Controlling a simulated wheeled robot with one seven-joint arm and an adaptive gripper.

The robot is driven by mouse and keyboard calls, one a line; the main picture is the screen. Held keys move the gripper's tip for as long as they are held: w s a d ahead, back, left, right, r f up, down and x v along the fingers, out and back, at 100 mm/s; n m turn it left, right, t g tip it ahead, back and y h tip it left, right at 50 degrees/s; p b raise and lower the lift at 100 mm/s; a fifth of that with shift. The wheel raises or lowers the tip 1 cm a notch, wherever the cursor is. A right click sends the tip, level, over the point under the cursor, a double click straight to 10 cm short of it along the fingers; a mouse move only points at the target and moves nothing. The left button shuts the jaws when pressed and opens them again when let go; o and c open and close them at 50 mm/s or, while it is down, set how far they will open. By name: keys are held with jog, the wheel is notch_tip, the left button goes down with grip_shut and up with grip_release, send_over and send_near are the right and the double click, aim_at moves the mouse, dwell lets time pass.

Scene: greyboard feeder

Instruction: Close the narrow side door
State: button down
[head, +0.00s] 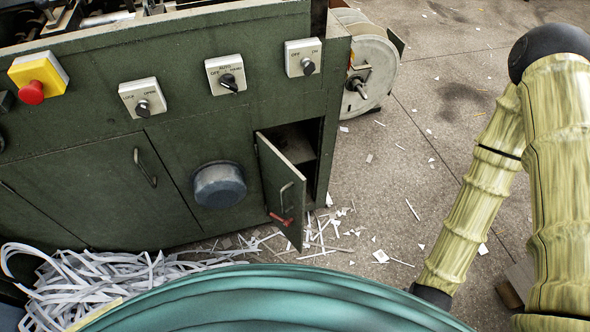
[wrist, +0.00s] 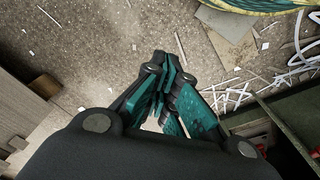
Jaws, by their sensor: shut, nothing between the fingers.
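The narrow side door (head: 280,190) is a green panel at the right end of the machine's front in the head view. It stands open, swung outward, with the dark compartment (head: 297,143) showing behind it. My gripper (wrist: 158,62) is shut and empty in the wrist view, above the floor. In the head view it does not show; only my arm is seen at the right. Green machine parts show at the wrist view's lower right, but I cannot tell which is the door.
The green machine (head: 80,165) carries switches, a red stop button (head: 31,92) and a round grey knob (head: 219,185). A reel (head: 371,68) stands at its right end. Paper strips (head: 95,285) are heaped at lower left, with scraps around the door. The floor (head: 440,110) right of the machine is mostly clear.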

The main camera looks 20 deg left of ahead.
jog(key=w+a+r+m+t+h, duration=0.1)
jog(key=w+a+r+m, duration=0.15)
jog(key=w+m, duration=0.25)
jog(key=w+a+r+m, duration=0.1)
jog(key=w+a+m, duration=0.2)
jog(key=w+m, duration=0.2)
notch_tip(320, 180, up, 32)
jog(key=m+g+y, duration=0.4)
jog(key=m+g, duration=0.1)
jog(key=m, duration=2.5)
send_over(295, 180)
jog(key=s, duration=0.4)
jog(key=shift+w+d+f+b, duration=0.15)
jog(key=shift+f+b, duration=0.35)
jog(key=shift+f, duration=1.05)
jog(key=shift+w+d+f+b, duration=0.15)
jog(key=shift+f+b, duration=0.3)
jog(key=shift+f, duration=1.15)
jog(key=shift+w+d+f+b, duration=0.15)
jog(key=shift+f+b, duration=0.35)
jog(key=shift+f, duration=1.05)
jog(key=shift+d, duration=0.1)
